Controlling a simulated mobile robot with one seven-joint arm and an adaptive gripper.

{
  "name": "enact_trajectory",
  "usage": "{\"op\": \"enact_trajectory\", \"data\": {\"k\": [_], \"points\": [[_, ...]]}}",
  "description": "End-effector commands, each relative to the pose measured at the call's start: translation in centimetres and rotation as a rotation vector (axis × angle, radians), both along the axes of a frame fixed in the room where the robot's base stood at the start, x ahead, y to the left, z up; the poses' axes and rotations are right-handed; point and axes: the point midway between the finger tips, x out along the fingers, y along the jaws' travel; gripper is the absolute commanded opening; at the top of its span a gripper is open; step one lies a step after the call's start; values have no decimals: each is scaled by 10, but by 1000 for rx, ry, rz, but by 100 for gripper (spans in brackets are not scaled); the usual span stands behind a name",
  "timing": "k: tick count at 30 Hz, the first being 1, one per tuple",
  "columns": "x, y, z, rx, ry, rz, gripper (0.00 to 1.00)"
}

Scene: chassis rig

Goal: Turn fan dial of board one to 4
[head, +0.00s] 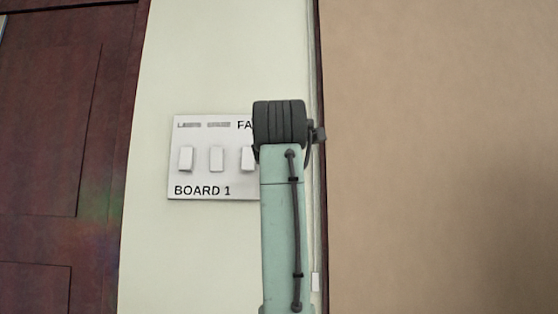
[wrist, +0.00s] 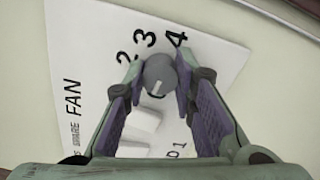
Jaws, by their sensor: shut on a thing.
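Board one (head: 212,158) is a white panel on the pale wall in the head view, marked "BOARD 1". My arm covers its right part, including the fan dial. In the wrist view the board (wrist: 72,40) appears turned, with "FAN" and the numbers 2, 3 and 4 visible. The fan dial (wrist: 159,70) is a round grey knob with a short white mark on its lower part. I cannot tell clearly which number the mark indicates. My gripper (wrist: 159,78) has one finger on each side of the dial and is shut on it. In the head view my gripper is hidden.
White switches (head: 217,159) sit in a row on the board, left of my arm; they also show between my fingers in the wrist view (wrist: 143,120). A dark red door (head: 50,130) is at the left. A plain tan surface (head: 440,150) fills the right.

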Motion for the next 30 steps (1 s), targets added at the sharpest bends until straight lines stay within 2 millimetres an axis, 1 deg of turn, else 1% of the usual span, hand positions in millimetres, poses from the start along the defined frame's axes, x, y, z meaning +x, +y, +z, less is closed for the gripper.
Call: {"op": "enact_trajectory", "data": {"k": [30], "points": [[0, 1, -2, 966, 1, 0, 0]]}}
